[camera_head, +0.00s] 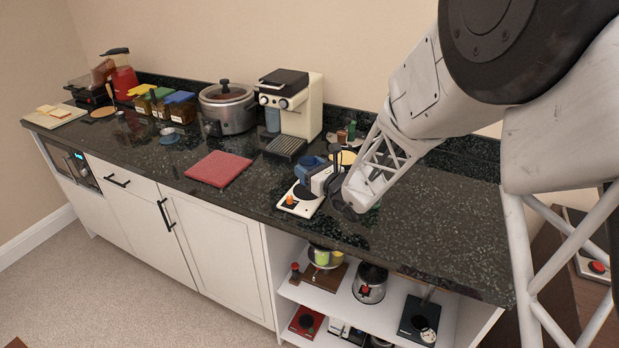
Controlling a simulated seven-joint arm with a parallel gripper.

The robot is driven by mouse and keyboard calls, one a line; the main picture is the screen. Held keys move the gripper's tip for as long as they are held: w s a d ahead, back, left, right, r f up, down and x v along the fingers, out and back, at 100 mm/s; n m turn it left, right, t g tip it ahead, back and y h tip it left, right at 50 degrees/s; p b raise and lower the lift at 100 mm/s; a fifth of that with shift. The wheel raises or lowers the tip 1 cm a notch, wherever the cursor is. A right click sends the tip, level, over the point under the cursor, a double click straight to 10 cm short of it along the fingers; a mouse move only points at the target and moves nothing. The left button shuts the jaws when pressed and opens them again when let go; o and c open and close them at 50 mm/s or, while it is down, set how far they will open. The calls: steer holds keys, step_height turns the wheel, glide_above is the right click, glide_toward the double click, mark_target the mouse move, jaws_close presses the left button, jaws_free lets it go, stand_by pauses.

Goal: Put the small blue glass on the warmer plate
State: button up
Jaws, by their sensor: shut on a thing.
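The small blue glass (308,168) is at my gripper (322,178), just above or on the far part of the warmer plate. My gripper is shut on it; the fingers and the arm hide part of the glass. The warmer plate (287,206) is a small cream unit with an orange switch at its front, near the front edge of the dark counter. Its round dark top is partly hidden by the gripper. I cannot tell whether the glass touches the plate.
A coffee machine (300,103) and a slow cooker (228,112) stand behind on the counter. A red mat (218,168) lies to the left of the warmer. Small jars and a yellow disc (345,158) are close behind the gripper. The counter right of the gripper is largely clear.

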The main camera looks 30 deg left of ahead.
steer(key=shift+f, duration=1.6)
steer(key=shift+f, duration=0.15)
steer(key=o, duration=1)
steer(key=shift+r, duration=0.2)
steer(key=shift+s+d, duration=0.1)
steer(key=shift+d, duration=0.1)
steer(key=v, duration=1.1)
steer(key=shift+s+d, duration=0.1)
steer(key=shift+d, duration=0.25)
